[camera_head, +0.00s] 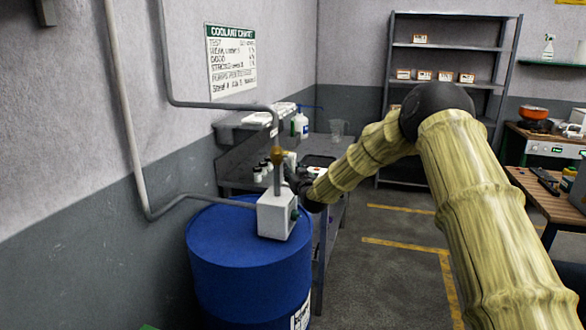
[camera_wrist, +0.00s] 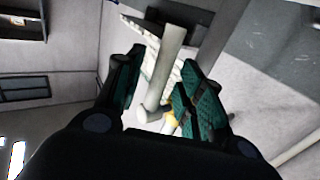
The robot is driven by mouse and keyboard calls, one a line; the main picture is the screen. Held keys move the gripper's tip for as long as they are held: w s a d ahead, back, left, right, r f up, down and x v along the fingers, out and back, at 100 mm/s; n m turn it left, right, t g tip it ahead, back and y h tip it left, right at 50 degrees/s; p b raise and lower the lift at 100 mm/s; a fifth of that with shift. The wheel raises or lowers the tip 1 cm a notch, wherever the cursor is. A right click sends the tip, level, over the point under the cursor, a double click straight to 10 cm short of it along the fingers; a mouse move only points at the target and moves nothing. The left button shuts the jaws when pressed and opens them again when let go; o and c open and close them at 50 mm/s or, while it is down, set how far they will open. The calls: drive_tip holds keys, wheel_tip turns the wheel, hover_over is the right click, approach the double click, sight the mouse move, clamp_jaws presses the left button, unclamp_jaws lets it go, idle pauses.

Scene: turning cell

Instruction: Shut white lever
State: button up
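The white lever (camera_wrist: 164,72) shows in the wrist view as a pale bar slanting between my gripper's fingers. A yellow brass valve body (camera_wrist: 171,118) is partly hidden behind the right finger. In the head view the brass valve (camera_head: 277,155) sits on the grey pipe above a white box (camera_head: 276,213) on the blue drum. My gripper (camera_wrist: 162,66) is open, with teal pads on both sides of the lever; I cannot tell whether either pad touches it. In the head view my gripper (camera_head: 290,175) is small and dark beside the valve, its fingers hard to make out.
The blue drum (camera_head: 235,255) stands below the valve. Grey pipes (camera_head: 126,100) run along the wall at left. A grey bench (camera_head: 240,165) with bottles stands behind. A shelf rack (camera_head: 455,62) and wooden table (camera_head: 545,195) are farther right. The floor between is clear.

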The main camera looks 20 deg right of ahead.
drive_tip(key=shift+w, duration=0.75)
clamp_jaws()
